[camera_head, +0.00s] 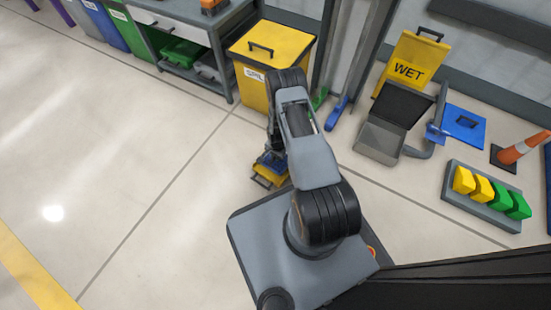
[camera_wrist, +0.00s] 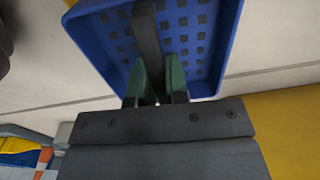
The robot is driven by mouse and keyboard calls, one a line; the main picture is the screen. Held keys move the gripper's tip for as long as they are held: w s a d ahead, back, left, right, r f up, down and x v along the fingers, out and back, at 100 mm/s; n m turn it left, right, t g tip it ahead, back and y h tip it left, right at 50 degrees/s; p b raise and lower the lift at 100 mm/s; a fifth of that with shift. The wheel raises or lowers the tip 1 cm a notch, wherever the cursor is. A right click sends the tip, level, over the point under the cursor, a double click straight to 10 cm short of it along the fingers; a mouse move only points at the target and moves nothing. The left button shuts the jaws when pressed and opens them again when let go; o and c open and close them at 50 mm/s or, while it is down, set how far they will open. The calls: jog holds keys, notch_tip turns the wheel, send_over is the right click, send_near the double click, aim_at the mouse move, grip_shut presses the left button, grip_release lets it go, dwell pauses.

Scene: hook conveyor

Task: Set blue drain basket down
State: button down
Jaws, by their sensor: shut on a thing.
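The blue drain basket (camera_wrist: 215,45), with rows of square holes, fills the upper middle of the wrist view. My gripper (camera_wrist: 161,82) has its green-tipped fingers shut on the dark bar (camera_wrist: 146,35) of the basket, which runs across the holes. In the head view the basket (camera_head: 262,165) shows only as a small blue part beside a yellow part with a grey handle, just left of my arm. My arm hides most of it there, along with the fingertips. I cannot tell whether the basket touches anything beneath it.
A yellow spill bin (camera_head: 284,45) stands behind my arm. A workbench (camera_head: 190,17) is at the back left. A yellow WET sign (camera_head: 408,66), a grey dustpan (camera_head: 384,137) and a tray (camera_head: 470,205) of yellow and green blocks are at right. Floor at left is clear.

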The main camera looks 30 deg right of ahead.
notch_tip(320, 180, down, 3)
jog(key=shift+a+b, duration=0.15)
jog(key=shift+b, duration=0.6)
jog(key=shift+f, duration=0.1)
